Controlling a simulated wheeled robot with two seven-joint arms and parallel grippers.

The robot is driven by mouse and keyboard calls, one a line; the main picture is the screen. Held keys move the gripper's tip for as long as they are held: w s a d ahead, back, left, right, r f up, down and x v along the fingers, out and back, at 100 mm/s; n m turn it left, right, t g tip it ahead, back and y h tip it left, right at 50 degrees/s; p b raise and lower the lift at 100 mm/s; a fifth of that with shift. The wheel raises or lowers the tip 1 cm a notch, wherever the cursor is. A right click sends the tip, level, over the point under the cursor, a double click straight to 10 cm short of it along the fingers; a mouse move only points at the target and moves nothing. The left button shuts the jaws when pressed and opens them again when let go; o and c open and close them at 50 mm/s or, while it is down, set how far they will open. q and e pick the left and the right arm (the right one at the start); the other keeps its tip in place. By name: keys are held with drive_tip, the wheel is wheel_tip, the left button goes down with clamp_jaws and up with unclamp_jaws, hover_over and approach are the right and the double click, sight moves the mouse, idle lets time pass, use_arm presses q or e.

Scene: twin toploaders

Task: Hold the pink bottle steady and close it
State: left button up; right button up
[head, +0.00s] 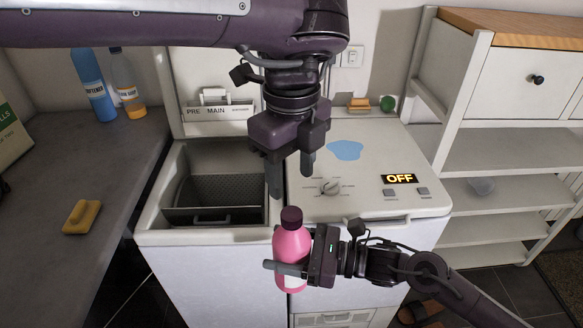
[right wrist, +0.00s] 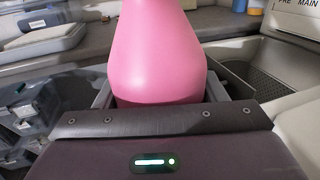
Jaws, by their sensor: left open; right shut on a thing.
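The pink bottle (head: 291,243) stands upright in front of the washer, with a dark maroon cap (head: 291,218) on its top. I cannot tell whether the cap is tight. My right gripper (head: 289,268) is shut on the bottle's lower body, coming from the right. In the right wrist view the bottle (right wrist: 155,62) sits between the two fingers, its top out of frame. My left gripper (head: 292,184) is open and empty, pointing down above the cap and apart from it.
The twin-tub washer (head: 420,205) has an open tub (head: 215,185) at left, and a blue puddle (head: 346,150) on its top. A counter (head: 50,175) at left holds a yellow sponge-like item (head: 82,216), a blue softener bottle (head: 93,85) and an orange bottle (head: 130,88). White shelves (head: 500,160) stand at right.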

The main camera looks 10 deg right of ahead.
sight(292, 213)
idle(0.4)
use_arm(q)
drive_tip(key=shift+f, duration=4)
drive_tip(key=shift+c, duration=0.2)
drive_tip(key=c, duration=1)
drive_tip(key=shift+o, duration=0.2)
drive_tip(key=m, duration=0.3)
drive_tip(key=shift+m, duration=0.4)
drive_tip(key=m, duration=0.4)
drive_tip(key=o, duration=1.1)
drive_tip(key=shift+o, duration=0.2)
